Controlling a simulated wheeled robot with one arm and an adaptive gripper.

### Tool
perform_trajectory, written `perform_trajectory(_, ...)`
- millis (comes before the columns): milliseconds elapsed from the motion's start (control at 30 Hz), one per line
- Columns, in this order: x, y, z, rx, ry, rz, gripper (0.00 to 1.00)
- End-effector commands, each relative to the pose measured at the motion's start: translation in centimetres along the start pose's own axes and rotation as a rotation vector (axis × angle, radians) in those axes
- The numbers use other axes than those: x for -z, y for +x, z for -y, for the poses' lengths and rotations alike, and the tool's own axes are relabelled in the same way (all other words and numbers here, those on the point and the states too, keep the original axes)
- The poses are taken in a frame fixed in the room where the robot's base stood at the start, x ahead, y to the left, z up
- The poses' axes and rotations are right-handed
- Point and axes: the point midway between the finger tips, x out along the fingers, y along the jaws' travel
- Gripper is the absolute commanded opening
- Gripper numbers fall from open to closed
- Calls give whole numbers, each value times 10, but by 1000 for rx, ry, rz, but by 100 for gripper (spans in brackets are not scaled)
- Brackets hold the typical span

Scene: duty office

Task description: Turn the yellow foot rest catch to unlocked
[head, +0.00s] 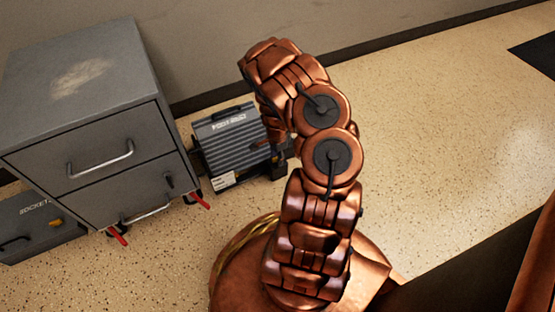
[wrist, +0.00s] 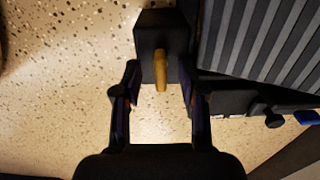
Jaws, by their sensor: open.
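The foot rest (head: 238,148) stands on the floor beside the cabinet. It is a dark box with a ribbed grey top, which also shows at the upper right of the wrist view (wrist: 262,38). Its yellow catch (wrist: 160,72) sits on a black block (wrist: 158,32) at the foot rest's side and points down the picture. My gripper (wrist: 159,88) is open, with one finger on each side of the catch. Gaps show between the fingers and the catch. In the head view my arm hides the catch and most of the gripper.
A grey two-drawer cabinet (head: 85,125) with red caster levers stands left of the foot rest. A grey case marked SOCKET (head: 38,232) lies farther left. The wall runs behind. Speckled floor (head: 430,140) is clear to the right. A black knob (wrist: 273,119) and blue part (wrist: 307,117) show on the foot rest's side.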

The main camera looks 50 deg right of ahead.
Motion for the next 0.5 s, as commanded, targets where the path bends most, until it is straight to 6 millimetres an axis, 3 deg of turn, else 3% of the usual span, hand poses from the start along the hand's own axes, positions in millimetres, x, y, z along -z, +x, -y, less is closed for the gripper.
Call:
perform_trajectory(367, 0, 7, 0, 0, 0, 1, 42)
perform_trajectory(500, 0, 7, 0, 0, 0, 1, 30)
